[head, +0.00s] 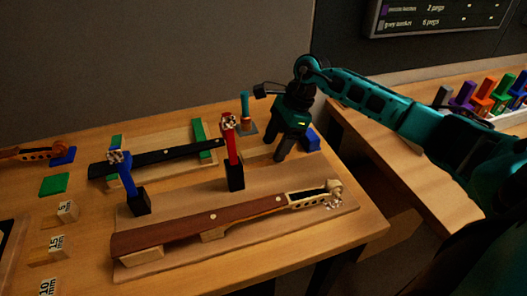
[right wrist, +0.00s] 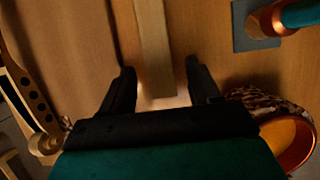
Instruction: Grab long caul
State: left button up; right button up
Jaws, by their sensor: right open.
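A pale, narrow wooden bar, which looks like the long caul (right wrist: 153,50), runs down from the top edge in the right wrist view. Its near end lies between the fingers of my right gripper (right wrist: 158,85), with a gap on both sides. The fingers are open and hold nothing. In the head view my right gripper (head: 290,153) points down over the right part of the bench, behind the scroll of the violin neck. My left gripper is not in view.
The violin neck (head: 200,222) lies in front on a board, with a red-handled clamp (head: 232,150) and a blue-handled clamp (head: 127,180) beside it. A teal-handled tool (head: 244,105) stands left of my gripper. A copper pot (right wrist: 290,140) is close to the right finger.

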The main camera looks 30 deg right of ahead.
jog(key=c, duration=1.1)
jog(key=shift+r, duration=0.15)
